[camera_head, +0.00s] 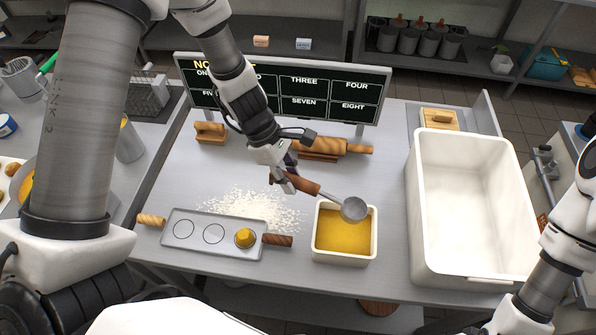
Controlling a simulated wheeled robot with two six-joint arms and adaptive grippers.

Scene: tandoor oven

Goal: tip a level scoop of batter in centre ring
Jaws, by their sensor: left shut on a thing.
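My left gripper (284,181) is shut on the brown wooden handle of a metal scoop (354,209). The scoop's round grey bowl is over the back right of a white tub (374,248) of yellow batter (343,236). I see no batter on the bowl, but cannot tell what lies inside it. A grey tray (198,241) with wooden handles lies left of the tub. It has three ring marks in a row. The centre ring (213,233) and left ring (184,228) look empty; a yellow mound (244,237) sits on the right one. My right gripper is out of view.
Spilled white flour (255,208) lies behind the tray. A large white bin (474,200) stands right of the batter tub. A rolling pin (345,147) and a menu board (300,88) are at the back. The table's left middle is clear.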

